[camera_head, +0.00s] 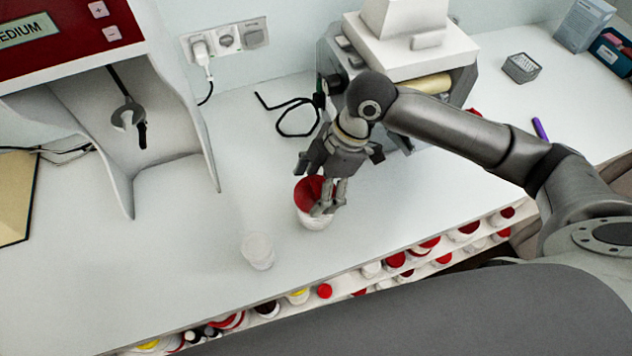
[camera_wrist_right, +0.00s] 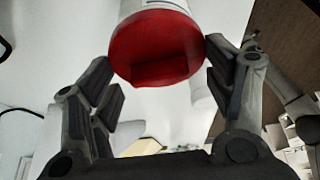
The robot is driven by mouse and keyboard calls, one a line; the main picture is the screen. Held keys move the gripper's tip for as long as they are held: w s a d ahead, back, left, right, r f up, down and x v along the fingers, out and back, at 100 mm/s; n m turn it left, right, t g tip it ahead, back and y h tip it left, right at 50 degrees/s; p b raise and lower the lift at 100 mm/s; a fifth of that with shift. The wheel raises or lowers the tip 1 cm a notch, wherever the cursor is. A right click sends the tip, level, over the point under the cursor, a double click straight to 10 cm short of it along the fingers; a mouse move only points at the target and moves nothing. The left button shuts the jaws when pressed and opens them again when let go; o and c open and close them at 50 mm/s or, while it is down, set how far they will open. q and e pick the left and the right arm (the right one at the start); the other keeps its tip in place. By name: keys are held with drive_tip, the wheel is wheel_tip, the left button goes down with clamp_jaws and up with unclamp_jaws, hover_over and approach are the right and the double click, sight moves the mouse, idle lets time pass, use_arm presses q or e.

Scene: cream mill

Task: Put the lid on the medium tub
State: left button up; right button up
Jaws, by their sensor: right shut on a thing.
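A round red lid (camera_head: 311,189) is between the fingers of my right gripper (camera_head: 325,197), which is shut on its edge. In the right wrist view the lid (camera_wrist_right: 152,50) lies between the two fingers of the gripper (camera_wrist_right: 160,62). A white tub (camera_head: 316,222) is directly under the lid; it also shows just beyond it in the wrist view (camera_wrist_right: 140,7). The lid covers the tub's mouth, but I cannot tell whether it is fully seated. A second, whitish tub (camera_head: 258,251) stands to the left, nearer the front edge. My left gripper is not in view.
A red-fronted machine (camera_head: 70,35) labelled MEDIUM stands at the left. A grey and white machine (camera_head: 410,45) stands behind my right arm. Shelves of several small containers (camera_head: 395,262) run below the counter's front edge. The counter (camera_head: 190,265) is clear around the second tub.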

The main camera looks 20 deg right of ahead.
drive_tip(key=o, duration=0.8)
drive_tip(key=shift+r, duration=0.1)
wheel_tip(320, 180, up, 4)
drive_tip(key=p, duration=0.5)
drive_tip(key=shift+r, duration=0.2)
drive_tip(key=shift+f, duration=0.1)
clamp_jaws()
idle(0.7)
